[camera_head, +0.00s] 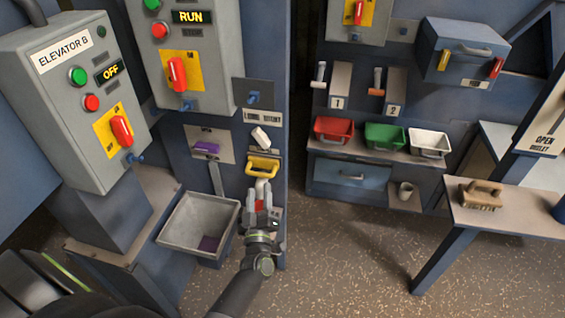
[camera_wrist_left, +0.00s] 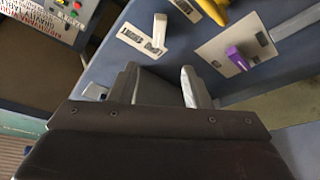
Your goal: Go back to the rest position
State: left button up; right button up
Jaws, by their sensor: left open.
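My left gripper (camera_head: 262,208) is in front of the blue elevator housing in the head view, fingers pointing up and away from me. In the left wrist view its two fingers (camera_wrist_left: 160,86) stand apart with nothing seen between them. A yellow handle (camera_head: 262,169) is just beyond the fingertips, and a white lever (camera_head: 261,137) is above it. The white lever (camera_wrist_left: 159,30) also shows in the left wrist view, beside a label plate. A purple lever (camera_head: 206,147) is on a plate to the left. My right gripper is not in view.
The elevator B box (camera_head: 70,100) reads OFF; the neighbouring box (camera_head: 187,60) reads RUN. A bench (camera_head: 510,218) with a brush (camera_head: 480,195) is at right. The floor between is clear.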

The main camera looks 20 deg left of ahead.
pick_arm(q)
jog(key=s+d+f+m+g+h, duration=0.1)
jog(key=s+f+m+g+h, duration=0.2)
jog(key=f, duration=0.6)
jog(key=s+f+m+g+h, duration=0.25)
jog(key=s+f, duration=0.25)
jog(key=f, duration=0.4)
jog(key=s+d+f+m+g+h, duration=0.1)
jog(key=s+f+m+g+h, duration=0.15)
jog(key=s+f, duration=0.45)
jog(key=s+f+m+g, duration=0.1)
jog(key=s+f+g, duration=0.2)
jog(key=s+f, duration=0.3)
jog(key=s+a+f+m+g, duration=0.1)
jog(key=s+f+g, duration=0.2)
jog(key=s, duration=1.1)
jog(key=s+a+f+m+g, duration=0.1)
jog(key=s+f+g, duration=0.3)
jog(key=s+f, duration=0.5)
jog(key=shift+s+f+m, duration=0.4)
jog(key=shift+s+m, duration=0.2)
jog(key=shift+s, duration=0.45)
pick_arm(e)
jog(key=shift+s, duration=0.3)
pick_arm(q)
jog(key=shift+a, duration=0.1)
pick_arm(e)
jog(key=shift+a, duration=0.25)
